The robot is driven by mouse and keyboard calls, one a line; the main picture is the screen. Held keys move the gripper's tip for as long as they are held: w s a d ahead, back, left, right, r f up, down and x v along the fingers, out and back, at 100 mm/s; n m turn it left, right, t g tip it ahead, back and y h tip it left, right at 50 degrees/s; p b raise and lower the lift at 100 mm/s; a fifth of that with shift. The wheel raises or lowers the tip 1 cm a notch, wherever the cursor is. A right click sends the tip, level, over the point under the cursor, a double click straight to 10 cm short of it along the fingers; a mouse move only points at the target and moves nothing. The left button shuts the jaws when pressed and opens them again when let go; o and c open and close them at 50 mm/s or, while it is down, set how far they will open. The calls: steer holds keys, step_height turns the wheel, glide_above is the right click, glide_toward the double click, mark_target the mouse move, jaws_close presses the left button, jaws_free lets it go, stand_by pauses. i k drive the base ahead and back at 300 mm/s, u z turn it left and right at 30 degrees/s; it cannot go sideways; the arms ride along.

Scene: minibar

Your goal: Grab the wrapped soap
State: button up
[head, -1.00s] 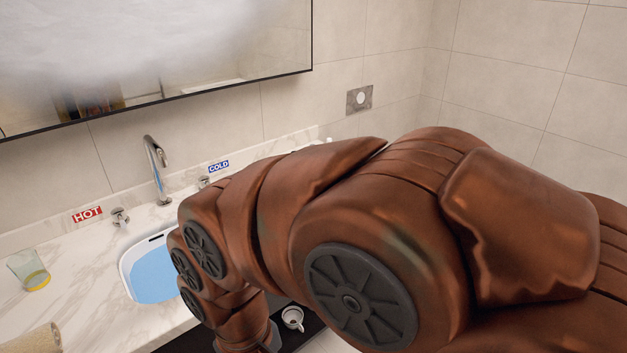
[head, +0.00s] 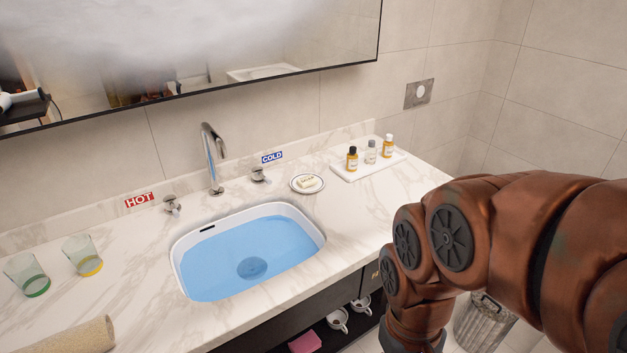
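A small pale soap bar with lettering (head: 307,182) lies on a round white dish (head: 297,190) on the marble counter, right of the COLD label and behind the sink's right end. The print suggests a wrapper, but it is too small to be sure. My copper-coloured arm fills the right side of the head view, apart from the soap. My gripper is not visible; the arm runs out of the bottom of the picture.
The water-filled sink (head: 248,254) and faucet (head: 213,158) are left of the soap. A white tray (head: 352,176) with 3 small bottles stands to its right. Two glasses (head: 82,256) and a rolled towel (head: 72,337) are far left. Cups (head: 338,319) sit on the lower shelf.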

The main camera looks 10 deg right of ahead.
mark_target(304, 182)
steer(key=z, duration=1.3)
steer(key=i, duration=0.75)
steer(key=u, duration=3.05)
steer(key=i, duration=0.45)
steer(key=u, duration=0.05)
